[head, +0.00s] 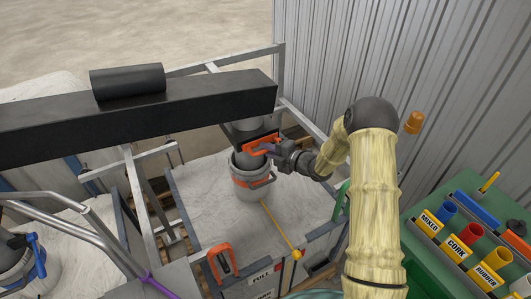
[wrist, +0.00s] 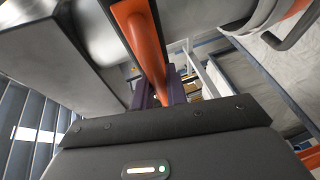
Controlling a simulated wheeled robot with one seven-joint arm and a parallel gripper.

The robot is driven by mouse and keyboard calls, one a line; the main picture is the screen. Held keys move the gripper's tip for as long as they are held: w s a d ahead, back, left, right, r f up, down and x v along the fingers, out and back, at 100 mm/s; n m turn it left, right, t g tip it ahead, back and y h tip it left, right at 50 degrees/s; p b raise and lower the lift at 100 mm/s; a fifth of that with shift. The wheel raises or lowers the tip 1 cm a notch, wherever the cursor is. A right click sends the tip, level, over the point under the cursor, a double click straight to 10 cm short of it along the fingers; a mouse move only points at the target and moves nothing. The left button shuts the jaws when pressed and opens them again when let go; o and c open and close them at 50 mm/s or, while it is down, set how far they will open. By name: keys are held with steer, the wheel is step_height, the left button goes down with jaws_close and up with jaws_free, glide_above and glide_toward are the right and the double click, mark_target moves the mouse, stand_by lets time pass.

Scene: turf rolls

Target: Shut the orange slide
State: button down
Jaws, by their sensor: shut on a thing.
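The orange slide (head: 262,144) is at the grey spout below the end of the black beam. Its orange handle shows as a bar in the wrist view (wrist: 143,40), running down between my fingers. My gripper (head: 274,151) is shut on this handle, reaching in from the right; its dark purple fingers show in the wrist view (wrist: 160,95) on both sides of the bar. The slide's plate is mostly hidden, and I cannot tell how far it stands out of the spout. A grey collar with an orange band (head: 251,182) is right below the spout.
A big white bag (head: 210,205) in a metal frame is under the spout. Another orange handle (head: 221,262) is at the front. A green rack with labelled coloured tubes (head: 459,247) is at the right. A corrugated wall (head: 440,60) closes the right back.

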steer(key=shift+w+a+r, duration=0.1)
steer(key=shift+a+r, duration=0.05)
steer(key=c, duration=1.8)
jaws_free()
steer(key=o, duration=0.4)
steer(key=shift+w+a, duration=0.1)
steer(key=shift+s+d+b, duration=0.3)
steer(key=shift+s+d, duration=0.05)
steer(key=shift+d, duration=0.3)
steer(key=b+v, duration=0.5)
steer(key=v, duration=1.1)
